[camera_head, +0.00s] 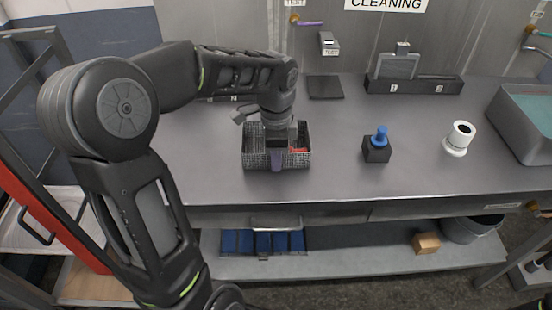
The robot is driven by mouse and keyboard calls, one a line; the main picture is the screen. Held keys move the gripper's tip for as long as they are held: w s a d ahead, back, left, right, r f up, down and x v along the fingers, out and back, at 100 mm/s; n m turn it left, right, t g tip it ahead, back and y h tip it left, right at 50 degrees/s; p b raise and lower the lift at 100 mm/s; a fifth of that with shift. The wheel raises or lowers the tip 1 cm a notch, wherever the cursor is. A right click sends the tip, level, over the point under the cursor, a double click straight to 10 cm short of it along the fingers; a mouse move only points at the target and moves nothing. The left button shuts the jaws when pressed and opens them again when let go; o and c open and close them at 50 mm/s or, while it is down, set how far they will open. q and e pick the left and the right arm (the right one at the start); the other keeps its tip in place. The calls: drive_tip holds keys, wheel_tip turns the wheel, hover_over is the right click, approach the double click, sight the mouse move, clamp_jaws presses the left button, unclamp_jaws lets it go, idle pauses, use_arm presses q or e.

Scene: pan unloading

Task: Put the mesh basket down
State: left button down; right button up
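The mesh basket (257,160) is a grey wire box on the metal counter, left of the middle in the head view. It looks level, and I cannot tell whether its bottom touches the counter. Something red (299,150) lies inside it. My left gripper (277,160) points down at the basket, with a dark purplish finger in front of its near wall. The other fingertip is hidden, so I cannot tell whether the grip is closed on the wall. My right gripper is not in view.
A numbered black rack (414,86) is at the back.

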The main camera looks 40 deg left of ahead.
use_arm(q)
drive_tip(key=c, duration=2.1)
unclamp_jaws()
drive_tip(key=shift+f, duration=0.15)
drive_tip(key=o, duration=0.4)
wheel_tip(320, 180, up, 12)
drive_tip(key=shift+r+p, duration=0.2)
drive_tip(key=shift+p, duration=0.2)
